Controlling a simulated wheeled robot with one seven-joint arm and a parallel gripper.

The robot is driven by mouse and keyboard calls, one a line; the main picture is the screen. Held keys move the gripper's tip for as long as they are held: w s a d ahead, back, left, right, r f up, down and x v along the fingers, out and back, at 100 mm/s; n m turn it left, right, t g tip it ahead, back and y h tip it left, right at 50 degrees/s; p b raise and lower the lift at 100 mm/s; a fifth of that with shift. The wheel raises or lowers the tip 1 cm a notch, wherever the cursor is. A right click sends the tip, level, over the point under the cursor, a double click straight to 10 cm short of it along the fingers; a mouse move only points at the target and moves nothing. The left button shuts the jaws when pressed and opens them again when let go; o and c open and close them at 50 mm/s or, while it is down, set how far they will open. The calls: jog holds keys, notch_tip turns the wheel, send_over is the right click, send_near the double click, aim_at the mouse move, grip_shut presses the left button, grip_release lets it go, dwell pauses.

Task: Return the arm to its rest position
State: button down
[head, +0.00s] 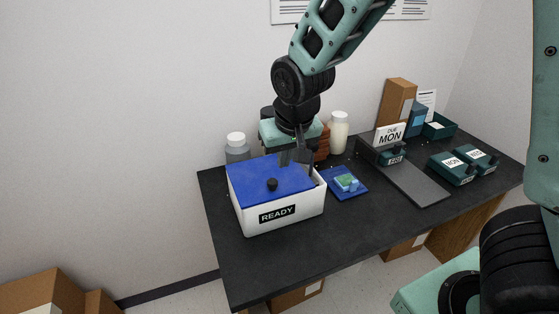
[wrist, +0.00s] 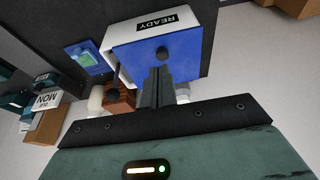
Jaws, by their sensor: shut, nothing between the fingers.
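My arm reaches down from the top of the head view, and my gripper (head: 297,157) points downward above the right back part of the white READY box. In the wrist view, my gripper (wrist: 158,72) shows its fingers together with nothing between them. The box (head: 280,222) has a blue lid (head: 262,185) with a black knob. The lid covers most of the box, and a gap shows along its right side in the head view. Whether the fingertips touch the lid or box is not clear.
A blue pad (head: 357,193) with a small green-and-blue item lies right of the box. Bottles (head: 339,132) stand behind. A DUE MON sign (head: 390,136), grey tray (head: 420,188) and dark green boxes (head: 452,170) occupy the right side. The dark table's (head: 290,262) front is clear.

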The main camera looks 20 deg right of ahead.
jog(key=s+a+r+n+g, duration=0.1)
jog(key=s+a+n, duration=0.2)
jog(key=s, duration=0.8)
jog(key=s+a+r+n+g, duration=0.1)
jog(key=s+a+n+g, duration=0.1)
jog(key=s, duration=1)
jog(key=a+n, duration=0.1)
jog(key=n, duration=0.1)
jog(key=shift+s+a+r+n+g+y, duration=0.15)
jog(key=shift+a+r+n+g+y, duration=0.1)
jog(key=shift+a+n+g+y, duration=0.05)
